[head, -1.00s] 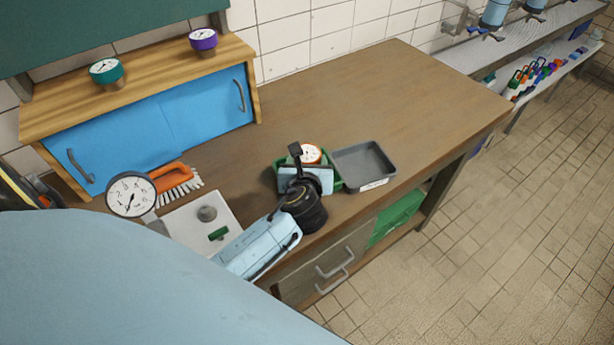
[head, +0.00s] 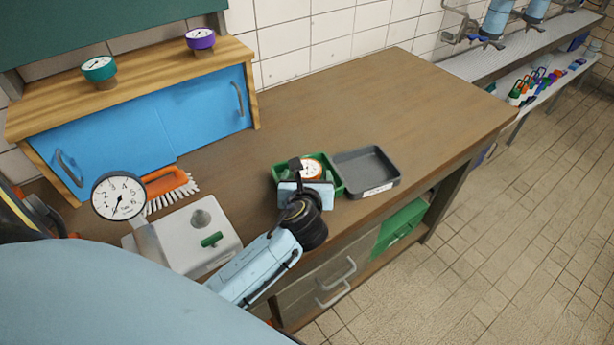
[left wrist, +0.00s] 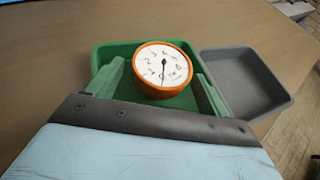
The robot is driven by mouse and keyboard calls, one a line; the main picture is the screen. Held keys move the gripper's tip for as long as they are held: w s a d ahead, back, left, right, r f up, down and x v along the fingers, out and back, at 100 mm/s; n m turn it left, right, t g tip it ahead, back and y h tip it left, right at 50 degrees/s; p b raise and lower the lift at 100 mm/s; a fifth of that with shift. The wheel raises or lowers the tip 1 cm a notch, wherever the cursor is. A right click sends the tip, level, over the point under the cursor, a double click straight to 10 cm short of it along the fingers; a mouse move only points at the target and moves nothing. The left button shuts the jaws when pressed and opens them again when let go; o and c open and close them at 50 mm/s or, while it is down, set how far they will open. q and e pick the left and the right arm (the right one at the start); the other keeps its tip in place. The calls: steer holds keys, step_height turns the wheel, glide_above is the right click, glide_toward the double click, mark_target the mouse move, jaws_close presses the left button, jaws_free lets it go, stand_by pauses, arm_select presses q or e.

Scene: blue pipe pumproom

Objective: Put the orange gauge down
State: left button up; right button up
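The orange gauge (head: 312,168), with a white dial, is at the green tray (head: 340,180) on the bench. In the left wrist view the gauge (left wrist: 163,68) sits between the two fingers, its dial facing up towards the camera, with the green tray (left wrist: 105,52) around and below it. My right gripper is not in view.
A grey tray (head: 366,172) stands right beside the green one. A grey box (head: 185,240) with a large dial (head: 118,197) and an orange brush (head: 168,184) are to the left. Teal (head: 99,69) and purple (head: 201,39) gauges stand on the cabinet.

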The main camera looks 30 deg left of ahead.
arm_select(q)
steer(key=shift+r, duration=0.2)
steer(key=p+v, duration=0.1)
steer(key=v, duration=1.1)
steer(key=shift+p, duration=0.3)
